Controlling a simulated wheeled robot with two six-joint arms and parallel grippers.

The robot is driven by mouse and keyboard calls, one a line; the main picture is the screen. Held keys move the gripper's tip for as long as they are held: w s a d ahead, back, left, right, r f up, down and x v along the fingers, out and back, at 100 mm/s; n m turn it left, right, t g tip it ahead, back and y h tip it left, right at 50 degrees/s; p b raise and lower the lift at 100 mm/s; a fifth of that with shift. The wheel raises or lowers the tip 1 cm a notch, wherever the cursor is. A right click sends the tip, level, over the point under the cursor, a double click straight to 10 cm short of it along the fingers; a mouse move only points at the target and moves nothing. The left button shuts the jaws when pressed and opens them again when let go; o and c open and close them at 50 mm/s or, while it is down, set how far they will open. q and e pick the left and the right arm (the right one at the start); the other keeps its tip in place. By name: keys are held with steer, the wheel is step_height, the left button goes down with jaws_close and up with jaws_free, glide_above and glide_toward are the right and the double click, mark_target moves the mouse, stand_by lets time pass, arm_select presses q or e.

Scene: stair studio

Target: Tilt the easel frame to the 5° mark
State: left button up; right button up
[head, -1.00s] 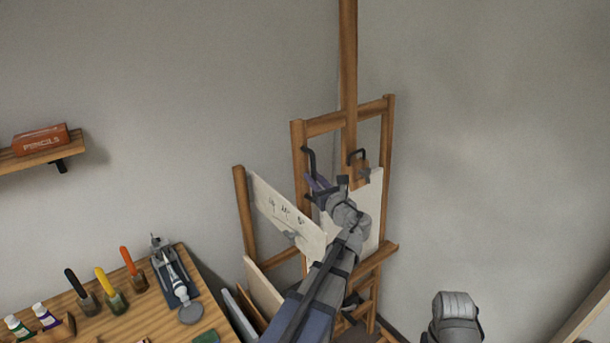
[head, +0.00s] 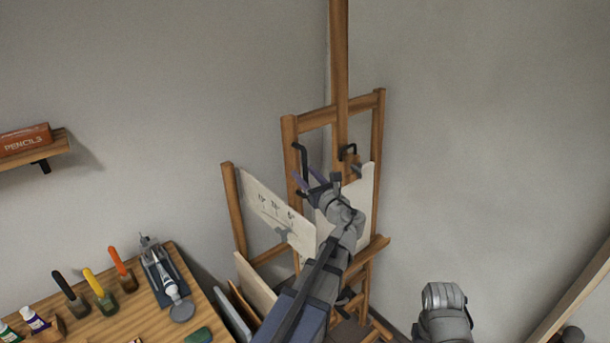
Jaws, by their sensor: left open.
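The wooden easel frame (head: 291,150) stands in the corner, with a tall mast (head: 339,60) rising from it. A black handle (head: 297,153) is on its left upright and another (head: 348,151) is near the mast. A pale scale board (head: 262,201) with dark marks is at the left; the marks are too small to read. A grey pointer (head: 284,234) lies against its lower part. My left gripper (head: 318,183) is open in front of the frame, close to the left handle; I cannot tell whether it touches. My left arm hides the lower frame. My right gripper is not in view.
A wooden table (head: 150,318) with brushes and paint tubes is at the lower left. Flat boards (head: 254,283) lean between it and the easel. A shelf with a pencil box (head: 25,140) is on the left wall. The wall right of the easel is bare.

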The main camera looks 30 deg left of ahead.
arm_select(q)
steer(key=v, duration=0.7)
steer(key=shift+d, duration=0.25)
steer(key=shift+s, duration=0.1)
steer(key=s+d+f+n+g+h+b, duration=0.2)
steer(key=s+d+f+n, duration=0.15)
steer(key=f, duration=0.35)
steer(key=s+d+f+n+g+h+b, duration=0.1)
steer(key=s+d+f+n+g+h, duration=0.15)
steer(key=f+n, duration=0.35)
steer(key=s+d+f+n+g+h+b, duration=0.2)
steer(key=s+d+f+n+h, duration=0.15)
steer(key=f, duration=0.35)
steer(key=s+d+f+n+g+h+b, duration=0.1)
steer(key=s+d+f+n+g+h, duration=0.1)
steer(key=d, duration=0.5)
steer(key=s+d+f+n+g+h+b, duration=0.1)
steer(key=s+d+f+n+g+h, duration=0.1)
steer(key=s+d+f+n+h, duration=0.2)
steer(key=s+d+f+n, duration=0.1)
steer(key=s+d+f, duration=0.2)
steer(key=s+d, duration=0.1)
steer(key=shift+s+d+f+n, duration=0.15)
steer(key=shift+s+f+n, duration=0.15)
steer(key=shift+s+n, duration=0.1)
